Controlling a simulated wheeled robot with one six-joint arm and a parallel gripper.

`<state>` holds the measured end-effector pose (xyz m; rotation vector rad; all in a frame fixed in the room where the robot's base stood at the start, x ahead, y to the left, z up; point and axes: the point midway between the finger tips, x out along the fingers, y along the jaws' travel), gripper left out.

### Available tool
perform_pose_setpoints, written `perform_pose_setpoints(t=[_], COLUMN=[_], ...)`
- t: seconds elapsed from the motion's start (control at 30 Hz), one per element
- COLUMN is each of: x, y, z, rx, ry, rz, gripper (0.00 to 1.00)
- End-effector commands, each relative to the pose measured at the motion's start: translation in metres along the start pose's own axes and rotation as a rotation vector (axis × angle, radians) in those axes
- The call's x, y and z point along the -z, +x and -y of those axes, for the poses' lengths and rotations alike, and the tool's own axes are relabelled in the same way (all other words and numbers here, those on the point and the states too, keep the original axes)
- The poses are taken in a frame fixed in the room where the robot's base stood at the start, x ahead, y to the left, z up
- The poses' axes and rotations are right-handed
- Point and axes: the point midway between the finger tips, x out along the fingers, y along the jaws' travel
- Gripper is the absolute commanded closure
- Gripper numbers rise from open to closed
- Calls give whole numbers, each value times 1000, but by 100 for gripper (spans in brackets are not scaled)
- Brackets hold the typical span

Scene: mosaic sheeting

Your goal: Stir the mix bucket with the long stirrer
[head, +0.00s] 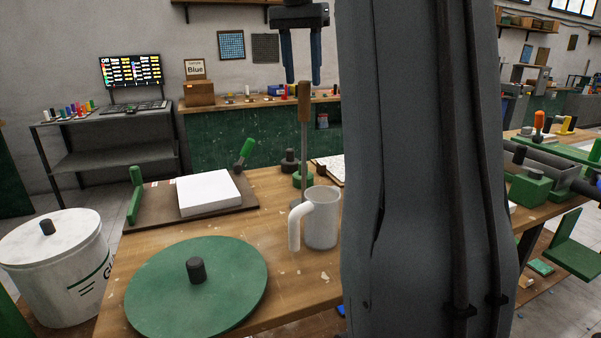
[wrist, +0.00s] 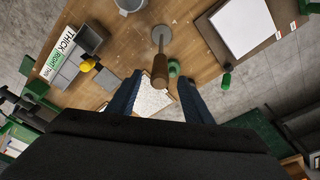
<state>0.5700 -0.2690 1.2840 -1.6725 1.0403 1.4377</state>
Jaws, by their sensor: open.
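The long stirrer has a wooden handle (head: 304,101) and a thin grey rod. It stands upright on the wooden bench behind a white pitcher. My gripper (head: 303,82) is open and empty, its blue fingers pointing down just above the handle top. In the wrist view the handle (wrist: 160,71) shows between the fingertips of my gripper (wrist: 160,78), apart from both. A white bucket (head: 60,275) with a closed lid and partly readable lettering stands at the far left. I cannot tell whether it is the mix bucket; my arm hides part of the bench.
The white pitcher (head: 322,222) stands close in front of the stirrer. A green disc (head: 170,290) with a dark knob lies at the bench's front. A white slab (head: 208,192) lies on a brown board behind it. Small dark and green pieces (head: 290,162) stand beside the rod.

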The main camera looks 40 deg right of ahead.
Motion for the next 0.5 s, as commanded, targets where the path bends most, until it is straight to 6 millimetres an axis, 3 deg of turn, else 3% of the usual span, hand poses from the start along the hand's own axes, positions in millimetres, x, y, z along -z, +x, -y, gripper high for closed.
perform_pose_setpoints(t=[0.5], x=[0], y=[62], z=[0], rx=[-1], ry=[-3], rz=[2], gripper=[54])
